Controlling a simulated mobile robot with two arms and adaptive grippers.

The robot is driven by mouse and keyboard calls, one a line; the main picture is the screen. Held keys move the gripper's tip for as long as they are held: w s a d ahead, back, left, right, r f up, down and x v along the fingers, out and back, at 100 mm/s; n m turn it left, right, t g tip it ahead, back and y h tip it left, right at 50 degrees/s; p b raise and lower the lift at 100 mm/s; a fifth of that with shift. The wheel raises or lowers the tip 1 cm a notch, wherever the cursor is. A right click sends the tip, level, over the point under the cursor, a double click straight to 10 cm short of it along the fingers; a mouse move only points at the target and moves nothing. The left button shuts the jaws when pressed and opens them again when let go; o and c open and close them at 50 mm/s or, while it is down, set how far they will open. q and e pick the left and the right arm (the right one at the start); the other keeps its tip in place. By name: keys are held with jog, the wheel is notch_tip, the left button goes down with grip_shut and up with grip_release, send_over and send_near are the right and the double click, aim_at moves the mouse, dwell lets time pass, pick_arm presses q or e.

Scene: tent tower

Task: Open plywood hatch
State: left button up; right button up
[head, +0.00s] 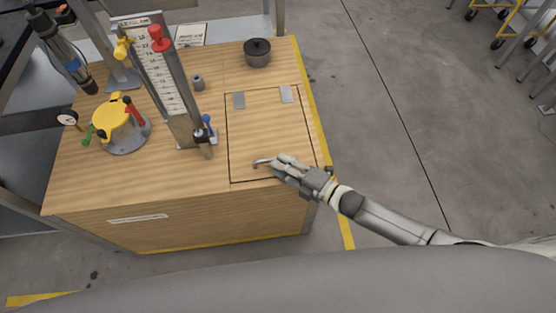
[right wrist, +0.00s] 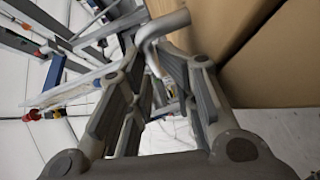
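The plywood hatch (head: 268,125) is a rectangular panel in the right part of the wooden bench top. It lies flat in its outline, with two grey hinge plates (head: 286,94) at its far edge. A grey bent handle (head: 261,162) is near its front edge. My right gripper (head: 277,162) is low over the front of the hatch at the handle. In the right wrist view, the fingers (right wrist: 155,75) are apart, with the curved handle (right wrist: 165,27) at and between their tips. I cannot tell whether either finger touches it. My left gripper is not in view.
Left of the hatch stand a tall scale column (head: 168,85) and a yellow-topped device (head: 113,117). A dark lidded pot (head: 257,52) is behind the hatch. Open concrete floor (head: 400,110) lies to the right, with carts (head: 520,30) far off.

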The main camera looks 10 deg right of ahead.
aim_at(273, 159)
jog(key=x, duration=0.4)
jog(key=shift+w+a+r, duration=0.15)
jog(key=shift+w+r, duration=0.05)
jog(key=shift+w, duration=0.25)
jog(key=shift+s+r, duration=0.1)
jog(key=shift+s, duration=0.1)
jog(key=shift+s+d+r, duration=0.1)
jog(key=shift+s+d, duration=0.2)
jog(key=shift+c, duration=1.1)
grip_shut()
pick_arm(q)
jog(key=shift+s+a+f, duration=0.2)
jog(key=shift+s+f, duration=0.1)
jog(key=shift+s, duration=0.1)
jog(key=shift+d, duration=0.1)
